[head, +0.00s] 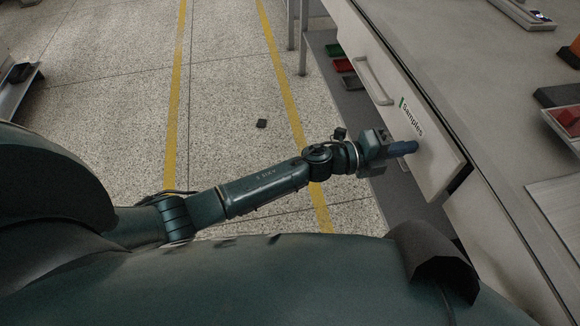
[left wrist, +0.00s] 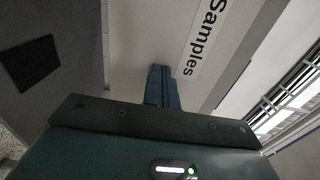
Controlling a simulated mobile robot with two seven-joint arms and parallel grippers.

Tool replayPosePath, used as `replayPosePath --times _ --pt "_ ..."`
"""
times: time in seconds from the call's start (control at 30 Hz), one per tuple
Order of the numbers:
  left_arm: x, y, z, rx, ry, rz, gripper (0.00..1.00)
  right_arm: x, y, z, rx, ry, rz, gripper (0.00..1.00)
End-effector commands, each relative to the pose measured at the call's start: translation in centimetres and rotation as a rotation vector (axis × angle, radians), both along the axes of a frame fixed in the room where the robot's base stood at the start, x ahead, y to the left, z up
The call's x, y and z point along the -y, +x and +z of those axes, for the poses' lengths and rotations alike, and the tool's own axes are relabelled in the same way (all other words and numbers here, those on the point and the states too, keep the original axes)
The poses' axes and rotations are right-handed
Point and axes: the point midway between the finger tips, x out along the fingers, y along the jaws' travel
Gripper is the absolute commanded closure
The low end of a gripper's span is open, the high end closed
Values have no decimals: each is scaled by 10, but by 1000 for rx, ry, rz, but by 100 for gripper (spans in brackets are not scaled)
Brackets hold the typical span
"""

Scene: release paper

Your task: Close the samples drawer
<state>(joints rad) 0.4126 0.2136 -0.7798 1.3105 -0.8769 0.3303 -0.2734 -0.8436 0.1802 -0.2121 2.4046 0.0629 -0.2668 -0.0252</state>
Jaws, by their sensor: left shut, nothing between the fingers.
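The samples drawer (head: 437,150) is in the bench on the right of the head view. It has a pale front, a bar handle (head: 372,82) and a "Samples" label (head: 411,117). Its front stands out from the bench, with a dark gap along its near end, so it is partly open. My left gripper (head: 405,148) is shut and empty, its fingers pointing at the drawer front below the label. In the left wrist view the fingers (left wrist: 162,82) reach the front (left wrist: 135,45) beside the label; I cannot tell whether they touch. My right gripper is out of view.
The grey bench top (head: 470,85) runs along the right, with a red item (head: 567,117) in a tray at the edge. Red and green bins (head: 341,65) sit on a shelf below. A small dark object (head: 262,123) lies on the otherwise open floor.

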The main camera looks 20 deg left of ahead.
Motion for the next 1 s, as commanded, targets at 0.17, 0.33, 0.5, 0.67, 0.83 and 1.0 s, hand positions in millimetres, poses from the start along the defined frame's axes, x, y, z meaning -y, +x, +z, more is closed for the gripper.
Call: replayPosePath --times 0.17,0.33,0.5,0.67,0.83,1.0 --pt "16 11 -1 0 0 0 100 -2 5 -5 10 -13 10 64" --pt "23 15 -1 -1 0 1 100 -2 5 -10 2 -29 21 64" --pt "26 17 0 1 -1 2 100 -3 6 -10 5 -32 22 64" --pt "26 18 2 3 -2 3 100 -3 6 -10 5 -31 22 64" --pt "26 18 3 4 -2 4 100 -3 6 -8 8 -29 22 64" --pt "21 20 3 5 -2 5 100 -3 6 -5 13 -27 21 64"
